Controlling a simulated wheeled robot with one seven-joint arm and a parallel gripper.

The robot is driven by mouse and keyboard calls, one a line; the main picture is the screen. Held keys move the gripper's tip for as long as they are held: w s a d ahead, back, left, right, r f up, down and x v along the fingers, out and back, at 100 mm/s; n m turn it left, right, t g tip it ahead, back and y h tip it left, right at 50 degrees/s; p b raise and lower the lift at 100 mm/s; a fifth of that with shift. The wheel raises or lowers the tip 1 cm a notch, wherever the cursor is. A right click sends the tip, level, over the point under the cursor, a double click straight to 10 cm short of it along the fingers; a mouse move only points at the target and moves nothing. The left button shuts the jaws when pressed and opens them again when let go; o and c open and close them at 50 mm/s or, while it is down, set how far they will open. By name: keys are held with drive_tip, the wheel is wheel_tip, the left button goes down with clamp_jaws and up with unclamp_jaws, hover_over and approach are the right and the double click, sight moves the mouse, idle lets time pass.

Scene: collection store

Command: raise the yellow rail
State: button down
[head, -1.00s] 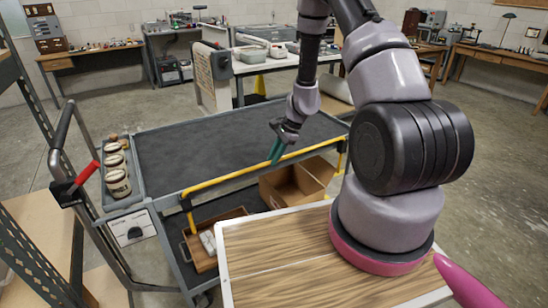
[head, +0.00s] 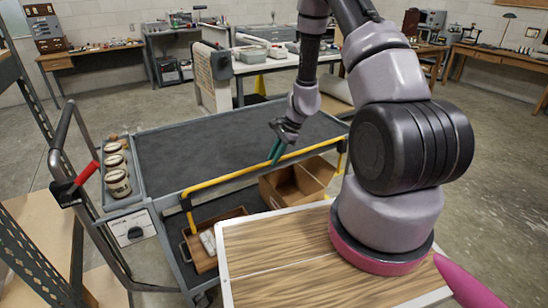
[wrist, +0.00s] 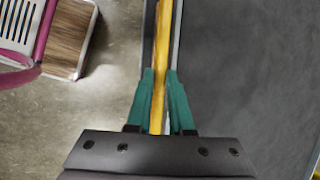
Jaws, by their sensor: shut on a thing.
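The yellow rail (head: 232,177) runs along the near long side of a dark-topped cart (head: 190,150). Its bent ends go down at the cart's left and right near corners. In the head view the rail's long bar lies near the level of the cart's top edge. My gripper (head: 275,152) has teal fingers and points down at the middle of the bar. In the wrist view the bar (wrist: 162,60) passes between the two teal fingers (wrist: 159,95), which are closed on it from both sides.
The cart's lower shelf holds an open cardboard box (head: 295,183) and a wooden tray (head: 205,240). Several jars (head: 117,180) stand in a side rack at the left. A red-gripped lever (head: 85,174) is beside the cart handle. The cart's top is bare.

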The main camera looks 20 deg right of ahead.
wheel_tip(320, 180, up, 15)
drive_tip(key=shift+w+f, duration=0.15)
drive_tip(key=shift+f, duration=0.05)
idle(0.3)
drive_tip(key=c, duration=0.8)
unclamp_jaws()
drive_tip(key=v, duration=1)
drive_tip(key=shift+d+r, duration=0.2)
drive_tip(key=shift+r, duration=0.15)
